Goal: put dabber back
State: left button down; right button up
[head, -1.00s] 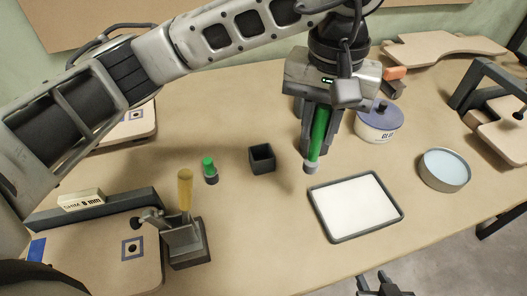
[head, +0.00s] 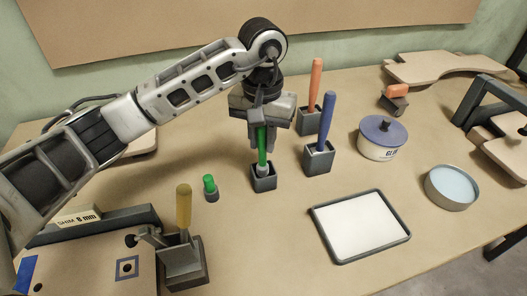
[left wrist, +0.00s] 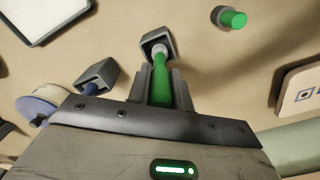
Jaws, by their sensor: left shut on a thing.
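The green-handled dabber (head: 262,154) is upright in my left gripper (head: 263,146), which is shut on its handle. Its pale grey lower end is at the mouth of a small dark square holder (head: 264,185), partly inside. I cannot tell whether it touches the bottom. In the left wrist view the green dabber (left wrist: 160,88) runs from between the fingers to the mouth of the holder (left wrist: 157,35). My right gripper is not in view.
Holders with a blue-handled (head: 327,120) and an orange-handled tool (head: 315,85) stand close to the right. A glue pot (head: 380,150), round tin (head: 451,187) and white tray (head: 316,222) lie right.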

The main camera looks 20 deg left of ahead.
aim_at(264, 152)
pick_arm(q)
jog(key=shift+d+f, duration=0.15)
jog(key=shift+f, duration=1.15)
jog(key=shift+f+b, duration=0.25)
jog(key=shift+b, duration=0.2)
jog(key=c, duration=1.3)
grip_release()
jog(key=shift+r, duration=0.1)
jog(key=shift+o, duration=0.2)
notch_tip(264, 152, up, 12)
jog(key=shift+r, duration=0.2)
